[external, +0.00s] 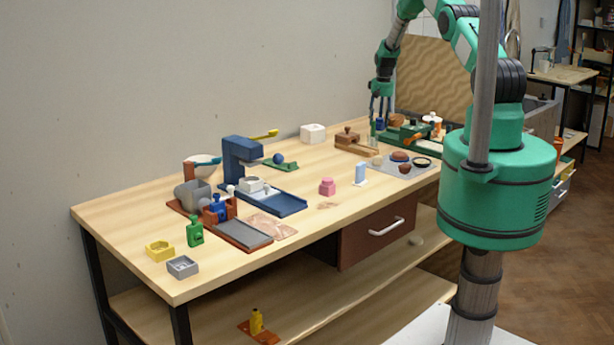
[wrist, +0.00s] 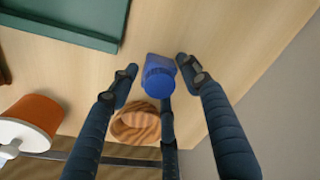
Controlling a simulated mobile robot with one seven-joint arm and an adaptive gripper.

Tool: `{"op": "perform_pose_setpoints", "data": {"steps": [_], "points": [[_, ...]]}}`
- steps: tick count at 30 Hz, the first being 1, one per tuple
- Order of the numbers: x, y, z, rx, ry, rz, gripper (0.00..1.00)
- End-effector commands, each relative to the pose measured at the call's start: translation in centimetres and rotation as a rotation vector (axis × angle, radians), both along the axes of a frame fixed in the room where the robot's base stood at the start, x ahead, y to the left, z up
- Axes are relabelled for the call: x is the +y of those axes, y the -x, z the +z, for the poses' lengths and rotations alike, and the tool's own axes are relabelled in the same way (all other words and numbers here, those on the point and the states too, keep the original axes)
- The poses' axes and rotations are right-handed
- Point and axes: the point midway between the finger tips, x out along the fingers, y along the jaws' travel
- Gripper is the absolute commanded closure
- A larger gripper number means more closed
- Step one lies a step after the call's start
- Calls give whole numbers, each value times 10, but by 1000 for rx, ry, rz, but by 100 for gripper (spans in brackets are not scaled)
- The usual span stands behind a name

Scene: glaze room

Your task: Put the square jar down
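In the external view a small blue patch, likely the jar (external: 379,125), shows below my gripper (external: 380,108) at the back of the table. My gripper's three dark fingers (wrist: 157,72) stand around the jar in the wrist view. Gaps show between the left and right fingertips and the jar, so the gripper looks open. The jar seems to stand on the wooden table, though its base is hidden.
A green tray (wrist: 75,22) and a white-and-orange round item (wrist: 38,118) lie near the jar. A round wooden piece (wrist: 135,122) is close beside the fingers. A wooden block on a board (external: 350,138) stands left of my gripper in the external view.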

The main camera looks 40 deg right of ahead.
Motion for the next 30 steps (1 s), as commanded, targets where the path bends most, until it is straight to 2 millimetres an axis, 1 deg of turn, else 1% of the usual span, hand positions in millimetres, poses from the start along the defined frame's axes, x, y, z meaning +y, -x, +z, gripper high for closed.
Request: {"op": "perform_pose_setpoints", "data": {"steps": [11,17,23,30], "points": [[0,0,1,-1,0,0,42],[0,0,7,-1,0,0,42],[0,1,24,-2,1,0,42],[2,5,57,-3,1,0,42]]}}
